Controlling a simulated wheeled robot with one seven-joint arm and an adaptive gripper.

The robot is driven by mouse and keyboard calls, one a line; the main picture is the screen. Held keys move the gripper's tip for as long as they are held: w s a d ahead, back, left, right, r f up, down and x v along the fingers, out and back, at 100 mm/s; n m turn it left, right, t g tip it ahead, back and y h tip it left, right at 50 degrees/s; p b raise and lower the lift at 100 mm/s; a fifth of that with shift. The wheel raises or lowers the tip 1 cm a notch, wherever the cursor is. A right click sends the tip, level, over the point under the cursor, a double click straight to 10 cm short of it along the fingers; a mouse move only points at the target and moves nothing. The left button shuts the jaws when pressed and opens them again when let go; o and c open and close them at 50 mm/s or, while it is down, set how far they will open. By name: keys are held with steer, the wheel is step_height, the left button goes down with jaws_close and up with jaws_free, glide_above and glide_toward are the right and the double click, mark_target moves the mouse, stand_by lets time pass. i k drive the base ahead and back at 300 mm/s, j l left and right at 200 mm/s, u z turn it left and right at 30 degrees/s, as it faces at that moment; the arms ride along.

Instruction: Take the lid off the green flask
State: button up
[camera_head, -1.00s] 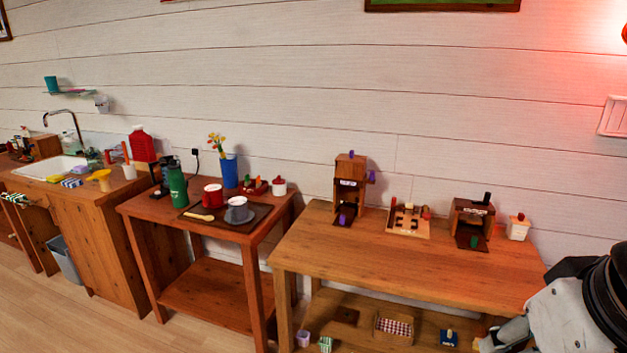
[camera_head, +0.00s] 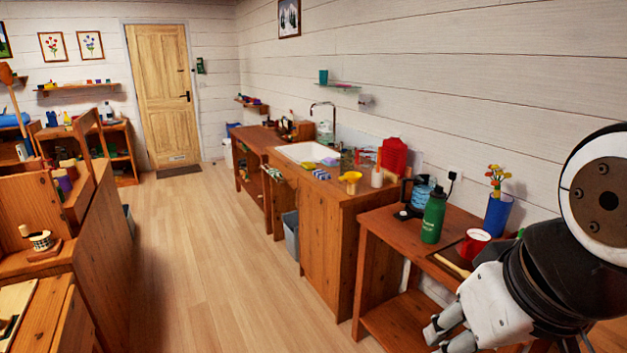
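My gripper (camera_head: 440,338) is at the bottom right, in front of and below the table top, apart from the flask. Its fingers are partly cut by the frame's lower edge, and nothing shows between them. I cannot tell how far they are open.
A red mug (camera_head: 474,243), blue vase (camera_head: 497,213) and dark appliance with a blue jug (camera_head: 420,192) stand near the flask. A sink counter (camera_head: 345,200) adjoins the table. The wooden floor (camera_head: 215,270) is clear towards the door (camera_head: 160,95).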

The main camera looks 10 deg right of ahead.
mark_target(438, 193)
steer(key=i+j+u, duration=0.1)
steer(key=i, duration=0.8)
steer(key=i+j+z, duration=0.15)
steer(key=i+z, duration=0.3)
steer(key=i+j+z, duration=0.25)
steer(key=z, duration=0.15)
steer(key=i+j+z, duration=0.65)
steer(key=j+z, duration=0.25)
steer(key=l, duration=0.1)
